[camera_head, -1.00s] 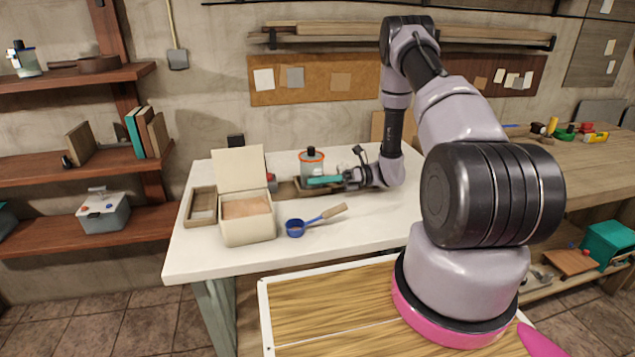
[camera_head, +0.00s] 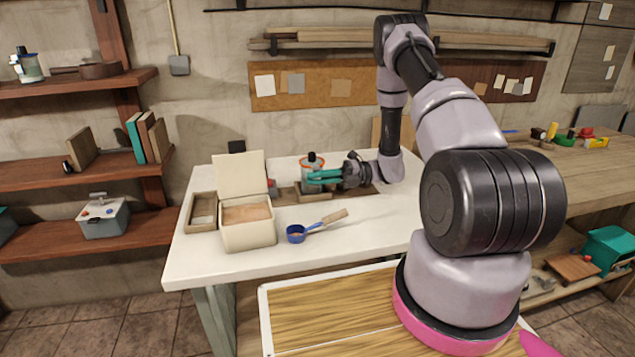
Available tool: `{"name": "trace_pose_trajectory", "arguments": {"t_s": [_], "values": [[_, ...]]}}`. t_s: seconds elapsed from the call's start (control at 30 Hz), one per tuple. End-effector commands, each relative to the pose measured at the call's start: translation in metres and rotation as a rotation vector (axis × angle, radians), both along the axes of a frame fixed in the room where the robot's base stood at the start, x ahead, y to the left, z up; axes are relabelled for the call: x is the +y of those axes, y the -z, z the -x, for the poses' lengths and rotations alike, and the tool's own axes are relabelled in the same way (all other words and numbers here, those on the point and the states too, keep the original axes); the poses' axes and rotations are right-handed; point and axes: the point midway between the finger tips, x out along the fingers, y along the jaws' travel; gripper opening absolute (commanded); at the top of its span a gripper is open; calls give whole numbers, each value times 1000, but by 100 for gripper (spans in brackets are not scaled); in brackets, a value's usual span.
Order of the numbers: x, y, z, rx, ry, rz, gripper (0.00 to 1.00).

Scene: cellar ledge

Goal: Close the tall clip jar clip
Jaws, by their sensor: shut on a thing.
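The tall clip jar (camera_head: 313,162) stands upright toward the back of the white table, with an orange-red ring near its top and a black knob above. My gripper (camera_head: 313,178) reaches in from the right with teal fingers at the front of the jar. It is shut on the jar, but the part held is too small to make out. The fingers cover the jar's lower front. The clip itself is not clear at this size.
On the white table (camera_head: 374,219), an open cream box (camera_head: 247,236) stands left of the jar, beside a small wooden tray (camera_head: 202,211). The table's front right is clear.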

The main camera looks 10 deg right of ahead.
Motion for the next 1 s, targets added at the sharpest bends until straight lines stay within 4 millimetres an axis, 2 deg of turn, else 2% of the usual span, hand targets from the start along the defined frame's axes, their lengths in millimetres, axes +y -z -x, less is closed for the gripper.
{"name": "trace_pose_trajectory", "arguments": {"t_s": [0.4,0.97,1.0], "values": [[0,-4,-6,201,0,0,0],[0,-5,-8,233,1,0,0],[0,-5,-8,233,1,0,22]]}}
